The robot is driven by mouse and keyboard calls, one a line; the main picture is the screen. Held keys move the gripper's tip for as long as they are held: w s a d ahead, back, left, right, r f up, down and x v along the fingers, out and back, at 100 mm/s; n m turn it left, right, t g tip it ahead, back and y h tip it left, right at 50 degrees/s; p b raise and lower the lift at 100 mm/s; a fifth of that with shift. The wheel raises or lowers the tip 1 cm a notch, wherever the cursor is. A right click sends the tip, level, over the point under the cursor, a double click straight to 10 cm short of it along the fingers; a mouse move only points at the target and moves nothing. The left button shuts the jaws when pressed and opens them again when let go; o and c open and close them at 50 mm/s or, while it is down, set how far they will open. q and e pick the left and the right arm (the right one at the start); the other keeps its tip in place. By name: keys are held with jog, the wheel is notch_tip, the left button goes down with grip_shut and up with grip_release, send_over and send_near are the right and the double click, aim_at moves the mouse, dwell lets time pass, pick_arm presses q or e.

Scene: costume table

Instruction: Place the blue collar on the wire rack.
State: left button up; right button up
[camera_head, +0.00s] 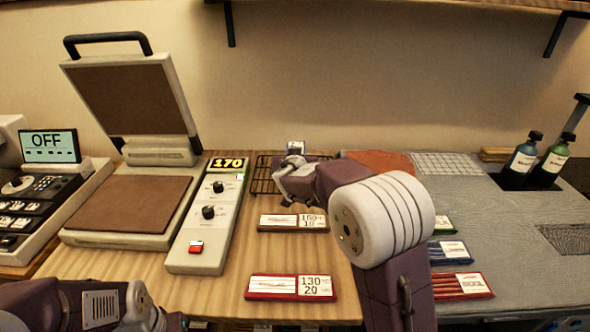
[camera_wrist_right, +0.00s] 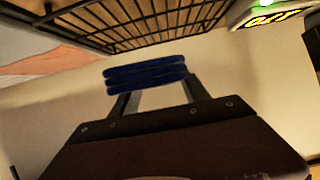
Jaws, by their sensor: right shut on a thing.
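The blue collar (camera_wrist_right: 146,78) shows in the right wrist view as dark blue stacked bands across my right fingertips. My right gripper (camera_head: 295,152) is shut on it. In the head view the collar cannot be made out behind my right arm. The black wire rack (camera_head: 262,182) stands at the back of the wooden table, partly hidden by my right arm. It also shows along the top of the right wrist view (camera_wrist_right: 150,24), apart from the collar in the picture; I cannot tell the height between them. Part of my left arm shows at the lower left, but its gripper is out of view.
An open heat press (camera_head: 130,205) with a 170 display is left of the rack. Label cards (camera_head: 292,223) and (camera_head: 291,287) lie in front of the rack. A grey mat (camera_head: 520,285) and two bottles (camera_head: 522,160) are at right. A shelf with brackets is above.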

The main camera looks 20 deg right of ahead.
jog(key=x, duration=0.4)
jog(key=f+p+x, duration=0.1)
jog(key=x, duration=0.1)
jog(key=shift+w+a+f, duration=0.1)
jog(key=shift+w+a, duration=0.1)
jog(key=shift+w, duration=0.05)
notch_tip(320, 180, down, 4)
jog(key=shift+f, duration=0.1)
jog(key=shift+b, duration=0.5)
jog(key=o, duration=1.5)
